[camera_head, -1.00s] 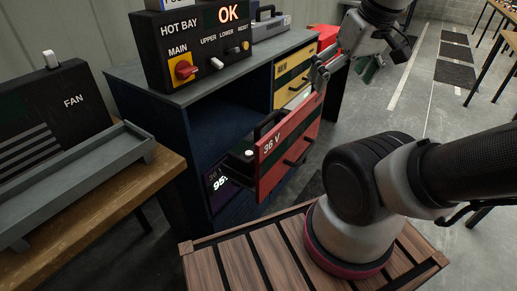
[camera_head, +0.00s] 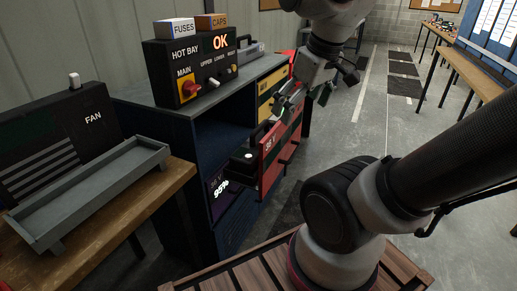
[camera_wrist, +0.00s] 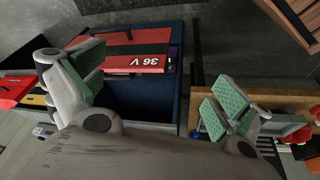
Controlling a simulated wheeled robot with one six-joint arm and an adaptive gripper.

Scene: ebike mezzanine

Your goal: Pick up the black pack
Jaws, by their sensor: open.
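My gripper (camera_head: 302,97) is open and empty, above and near the top of the red 36 V panel (camera_head: 279,145), which stands out from the dark blue cabinet. The wrist view shows its spread green-padded fingers (camera_wrist: 160,90), with the red panel (camera_wrist: 135,64) beyond them. A dark unit with a lit 95% display (camera_head: 221,186) sits low in the cabinet. A black part with a white knob (camera_head: 248,156) lies behind the red panel, partly hidden by it. I cannot tell which of these dark items is the black pack.
The black HOT BAY box (camera_head: 190,75) stands on the cabinet top (camera_head: 160,102), under FUSES (camera_head: 175,28) and CAPS (camera_head: 212,21) boxes. A grey tray (camera_head: 100,190) and black FAN box (camera_head: 60,140) occupy the wooden bench at left. Open floor (camera_head: 340,135) lies right of the cabinet.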

